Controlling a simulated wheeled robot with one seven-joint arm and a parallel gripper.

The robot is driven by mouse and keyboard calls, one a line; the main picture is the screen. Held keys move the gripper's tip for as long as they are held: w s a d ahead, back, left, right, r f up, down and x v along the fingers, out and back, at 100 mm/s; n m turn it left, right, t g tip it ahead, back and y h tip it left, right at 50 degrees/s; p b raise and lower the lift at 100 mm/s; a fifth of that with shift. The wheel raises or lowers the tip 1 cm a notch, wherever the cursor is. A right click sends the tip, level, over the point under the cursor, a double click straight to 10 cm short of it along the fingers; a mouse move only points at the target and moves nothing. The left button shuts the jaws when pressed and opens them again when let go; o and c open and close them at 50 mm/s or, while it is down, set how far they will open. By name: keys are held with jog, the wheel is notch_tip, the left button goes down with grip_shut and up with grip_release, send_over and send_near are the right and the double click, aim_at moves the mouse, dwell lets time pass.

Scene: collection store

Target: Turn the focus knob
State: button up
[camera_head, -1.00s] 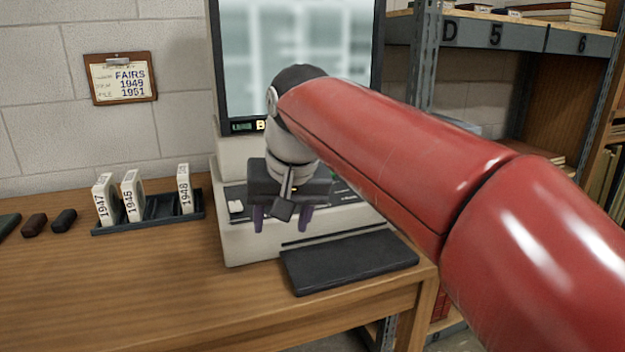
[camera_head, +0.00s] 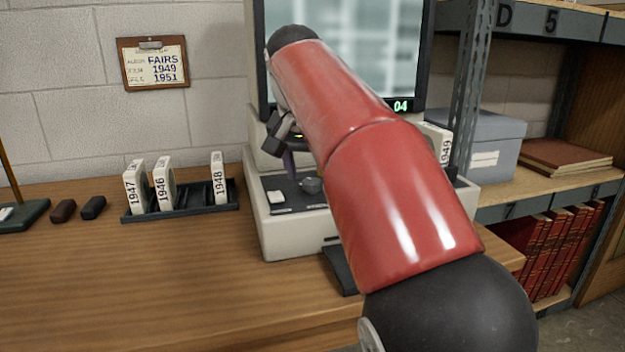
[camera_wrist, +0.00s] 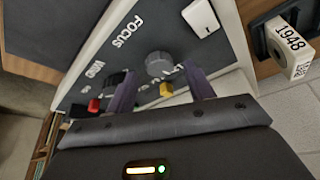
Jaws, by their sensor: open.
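The focus knob is a round grey knob (camera_wrist: 158,64) beside the printed word FOCUS on the reader's dark panel (camera_wrist: 140,45). In the head view the knob (camera_head: 312,185) sits on the panel left of my red arm. My gripper (camera_wrist: 161,72) is open, its two purple fingers pointing at the panel. In the wrist view the knob shows between and just beyond the fingertips; I cannot tell if they touch it. In the head view my gripper (camera_head: 291,163) is above and left of the knob, partly hidden by my arm. The reader's screen (camera_head: 400,50) shows a blurred grid.
A white switch (camera_wrist: 201,17), a yellow button (camera_wrist: 166,88) and a red button (camera_wrist: 94,105) are near the knob. A dark rack (camera_head: 190,206) with white boxes stands left of the reader. The wooden table (camera_head: 170,280) is clear in front. Shelves stand at right.

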jog(key=shift+x, duration=0.8)
jog(key=c, duration=1)
jog(key=shift+o, duration=0.2)
jog(key=shift+d+r+n, duration=0.1)
jog(key=shift+n, duration=0.2)
jog(key=n+y+p, duration=0.1)
jog(key=n, duration=0.2)
jog(key=shift+d+r+p, duration=0.1)
jog(key=shift+d+p, duration=0.05)
jog(key=shift+p, duration=0.25)
jog(key=shift+n+y+p, duration=1)
jog(key=shift+n+p, duration=0.1)
jog(key=shift+n, duration=1)
